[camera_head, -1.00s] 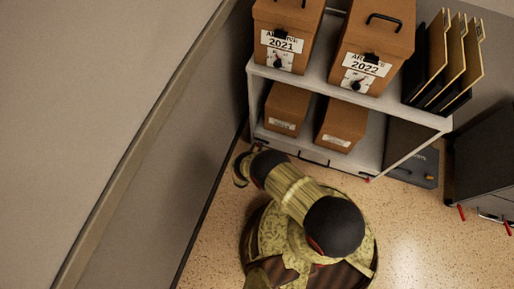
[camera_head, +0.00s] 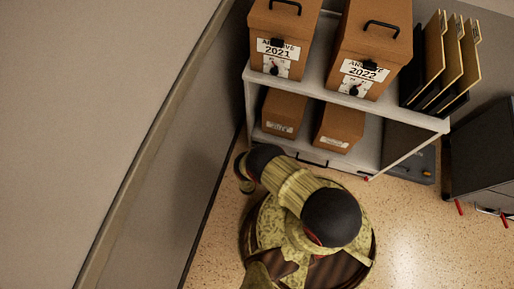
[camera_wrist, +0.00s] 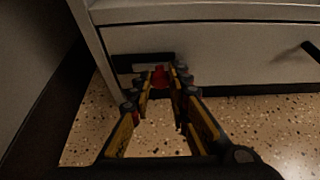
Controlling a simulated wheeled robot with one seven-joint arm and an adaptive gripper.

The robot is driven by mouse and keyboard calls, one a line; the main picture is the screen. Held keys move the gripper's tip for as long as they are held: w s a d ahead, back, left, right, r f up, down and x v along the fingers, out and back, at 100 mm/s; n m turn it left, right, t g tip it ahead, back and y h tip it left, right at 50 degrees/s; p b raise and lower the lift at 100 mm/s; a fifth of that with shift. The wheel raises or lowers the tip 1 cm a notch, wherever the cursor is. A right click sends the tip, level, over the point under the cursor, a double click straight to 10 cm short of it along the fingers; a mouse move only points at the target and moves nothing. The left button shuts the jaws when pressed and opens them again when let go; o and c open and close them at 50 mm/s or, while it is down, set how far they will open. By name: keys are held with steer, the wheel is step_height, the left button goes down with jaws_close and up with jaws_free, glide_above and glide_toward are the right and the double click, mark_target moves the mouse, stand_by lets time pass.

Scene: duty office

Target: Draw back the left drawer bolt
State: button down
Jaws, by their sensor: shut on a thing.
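The left drawer bolt (camera_wrist: 140,60) is a dark bar with a red knob (camera_wrist: 159,76), at the left end of the white drawer front (camera_wrist: 235,60) in the wrist view. My gripper (camera_wrist: 161,82) has its fingertips on either side of the red knob and is shut on it. The fingertips hide part of the bolt, so how far it is drawn is unclear. In the head view my arm hides the gripper and the left bolt; the drawer front (camera_head: 312,160) shows partly, low on the shelf unit. Another red knob (camera_head: 366,179) shows at its right end.
The shelf unit (camera_head: 248,90) holds archive boxes (camera_head: 372,45) and upright folders (camera_head: 440,60). A wall (camera_head: 170,130) runs close on the left. A dark cabinet (camera_head: 480,150) with red handles stands at the right. Speckled floor (camera_head: 410,230) is free between.

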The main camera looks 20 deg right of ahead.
steer(key=shift+s+d, duration=0.2)
steer(key=c, duration=1.7)
jaws_free()
steer(key=v, duration=1.2)
steer(key=shift+f, duration=0.1)
